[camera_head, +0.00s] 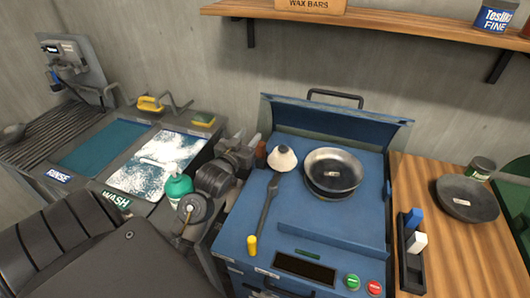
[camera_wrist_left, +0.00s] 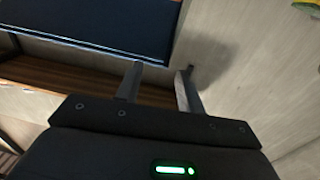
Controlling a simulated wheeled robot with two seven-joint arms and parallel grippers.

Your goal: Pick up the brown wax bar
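I cannot make out a brown wax bar for certain in either view. A narrow black tray (camera_head: 411,280) on the wooden top at the right holds a blue bar (camera_head: 413,218) and a white bar (camera_head: 417,242); its front part looks dark. My left gripper (camera_wrist_left: 160,71) shows in the left wrist view, its two fingers apart with nothing between them. In the head view a large dark part of my own arm or body fills the lower left, and I cannot pick out fingertips there. My right gripper is not in view.
A dark bowl (camera_head: 467,198) sits on the wooden top (camera_head: 450,265). A shelf (camera_head: 400,22) with a wax bars box (camera_head: 311,4) hangs above.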

